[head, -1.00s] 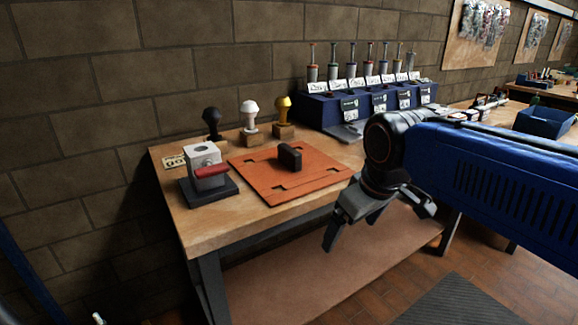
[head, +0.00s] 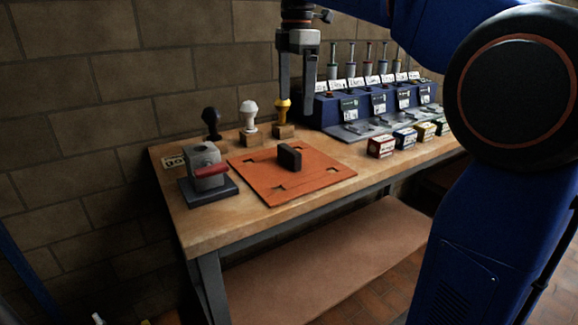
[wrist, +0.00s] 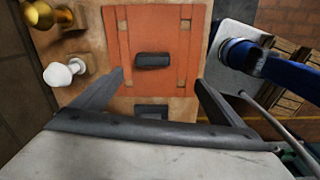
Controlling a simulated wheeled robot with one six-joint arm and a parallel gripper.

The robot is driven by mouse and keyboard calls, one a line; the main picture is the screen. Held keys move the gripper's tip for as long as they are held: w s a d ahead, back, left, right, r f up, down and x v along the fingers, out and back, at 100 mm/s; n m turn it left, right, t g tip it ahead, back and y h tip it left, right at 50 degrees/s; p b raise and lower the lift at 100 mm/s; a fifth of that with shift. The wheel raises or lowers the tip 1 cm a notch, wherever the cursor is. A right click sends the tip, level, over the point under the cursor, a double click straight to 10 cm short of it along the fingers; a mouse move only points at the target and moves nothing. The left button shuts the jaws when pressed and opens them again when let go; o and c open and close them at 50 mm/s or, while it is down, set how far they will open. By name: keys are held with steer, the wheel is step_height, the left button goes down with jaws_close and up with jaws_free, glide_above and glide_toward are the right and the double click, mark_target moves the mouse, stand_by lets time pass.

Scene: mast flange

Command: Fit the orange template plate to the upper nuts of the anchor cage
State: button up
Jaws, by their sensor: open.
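The orange template plate (head: 262,192) lies flat on the wooden workbench, with a black block handle (head: 289,157) standing at its middle and square cut-outs towards its corners. The plate also shows in the wrist view (wrist: 153,22), with the handle (wrist: 152,60) centred ahead of the jaws.
Left of the plate stands a grey block with a red handle (head: 212,171) on a dark base. Black (head: 212,118), white (head: 249,110) and yellow (head: 283,108) knobs stand behind. A blue rack (head: 350,105) and small boxes (head: 381,146) are to the right.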

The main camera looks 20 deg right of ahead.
mark_target(289, 148)
steer(key=shift+n, duration=0.9)
steer(key=f, duration=0.5)
steer(key=w+f, duration=0.1)
steer(key=f, duration=0.4)
steer(key=w+f, duration=0.1)
steer(key=f, duration=0.5)
steer(key=shift+w+a, duration=0.15)
steer(key=shift+a, duration=0.25)
steer(key=shift+c, duration=0.3)
steer(key=c, duration=1.5)
steer(key=shift+o, duration=0.2)
steer(key=shift+r, duration=0.1)
